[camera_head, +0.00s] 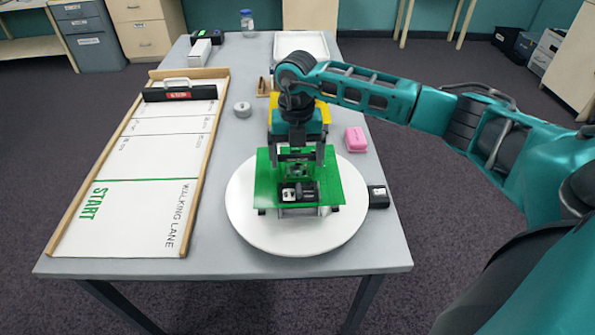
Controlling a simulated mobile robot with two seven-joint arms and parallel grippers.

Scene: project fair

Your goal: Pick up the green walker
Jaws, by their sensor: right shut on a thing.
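The green walker (338,188) has a flat green body with black and grey parts on its top and front. It stands on a round white turntable-like disc (262,232) near the front of the grey table. My right gripper (298,160) points down from above at the walker's far part, its fingers around a piece there. It is shut on the walker, though the exact contact is partly hidden by the fingers. My left gripper is not in view.
The walking lane board (130,215) with a raised wooden edge lies at left. A yellow item (325,108) is partly hidden behind my right gripper. A pink block (356,139) and a black box (378,196) lie right of it.

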